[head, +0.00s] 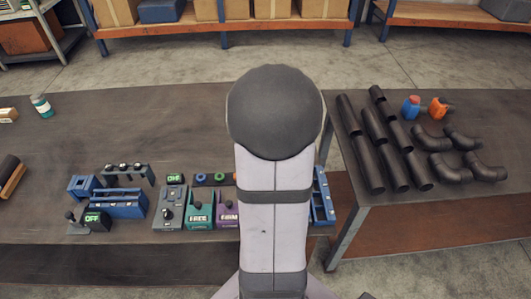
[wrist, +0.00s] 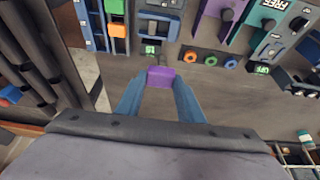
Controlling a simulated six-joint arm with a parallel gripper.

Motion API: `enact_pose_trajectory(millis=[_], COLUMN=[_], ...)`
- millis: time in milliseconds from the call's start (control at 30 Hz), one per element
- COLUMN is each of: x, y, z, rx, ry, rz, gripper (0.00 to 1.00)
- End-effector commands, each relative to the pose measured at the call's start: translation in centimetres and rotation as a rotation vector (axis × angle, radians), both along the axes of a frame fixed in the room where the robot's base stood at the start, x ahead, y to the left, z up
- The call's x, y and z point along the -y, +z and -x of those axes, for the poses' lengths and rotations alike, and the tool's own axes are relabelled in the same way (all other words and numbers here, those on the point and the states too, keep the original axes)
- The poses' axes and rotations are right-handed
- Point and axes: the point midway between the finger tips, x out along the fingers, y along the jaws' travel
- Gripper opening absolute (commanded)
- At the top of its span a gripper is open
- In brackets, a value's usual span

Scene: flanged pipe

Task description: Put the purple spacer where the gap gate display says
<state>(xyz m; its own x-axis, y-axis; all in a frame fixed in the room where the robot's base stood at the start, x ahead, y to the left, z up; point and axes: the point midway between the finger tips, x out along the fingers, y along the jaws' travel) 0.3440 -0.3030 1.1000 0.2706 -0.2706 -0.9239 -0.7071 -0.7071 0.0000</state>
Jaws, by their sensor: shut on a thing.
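In the wrist view my gripper (wrist: 161,80) has its two blue fingers closed on the purple spacer (wrist: 161,75), a small block held at the fingertips. It appears over the dark bench, close to a small lit green display (wrist: 150,50) whose text is too small to read. I cannot tell for certain that this is the gap gate display. A grey and blue unit (wrist: 160,18) stands just beyond that display. In the head view my own arm hides the gripper, the spacer and this part of the bench.
Beside that unit is a blue rack with a green block (wrist: 115,7) and an orange block (wrist: 117,31). A teal FREE box (head: 199,210) and a purple FIRM box (head: 228,214) stand nearby. Coloured rings (wrist: 210,60) lie between.

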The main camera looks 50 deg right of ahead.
Motion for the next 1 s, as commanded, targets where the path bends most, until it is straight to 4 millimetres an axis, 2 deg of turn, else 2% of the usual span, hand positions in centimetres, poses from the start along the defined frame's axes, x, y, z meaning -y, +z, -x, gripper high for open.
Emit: enact_pose_trajectory(millis=[233,367,467,567,700,900,1000], x=[0.2,1.1,2.3,3.9,6.2,8.1,8.6], y=[-0.2,-0.8,-1.8,-3.3,-5.8,-8.6,-9.3], z=[0.2,1.2,2.8,5.2,9.5,14.4,15.8], rx=[0.001,0.001,0.000,-0.001,-0.001,-0.002,-0.001], ry=[-0.006,-0.039,-0.087,-0.157,-0.275,-0.449,-0.515], rz=[0.000,0.001,0.000,-0.001,0.000,0.000,0.001], gripper=[0.05,0.05,0.05,0.05,0.05,0.05,0.05])
